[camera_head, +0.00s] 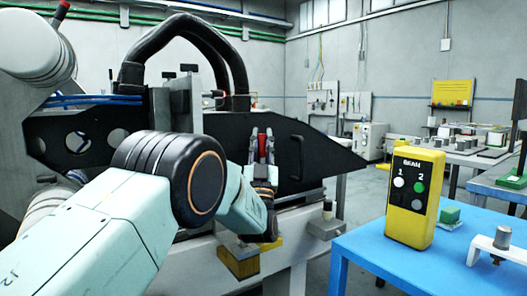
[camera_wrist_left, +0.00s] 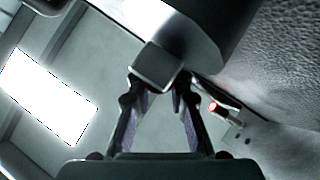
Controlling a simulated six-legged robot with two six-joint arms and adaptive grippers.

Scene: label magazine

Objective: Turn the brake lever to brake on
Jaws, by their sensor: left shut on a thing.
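My left gripper (camera_head: 262,136) points upward in front of the black machine panel, its fingers close together. A narrow red piece (camera_head: 263,148) shows between the fingers in the head view. In the left wrist view the fingertips of the left gripper (camera_wrist_left: 159,88) are shut on a grey block-shaped end (camera_wrist_left: 157,65), which looks like the brake lever's handle. The rest of the lever is hidden, so its angle and its on or off position cannot be told. My right gripper is not in view.
The black panel (camera_head: 332,160) tapers to a point at right, with a black handle (camera_head: 297,157). A red-ended part (camera_wrist_left: 213,106) lies beside the right finger.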

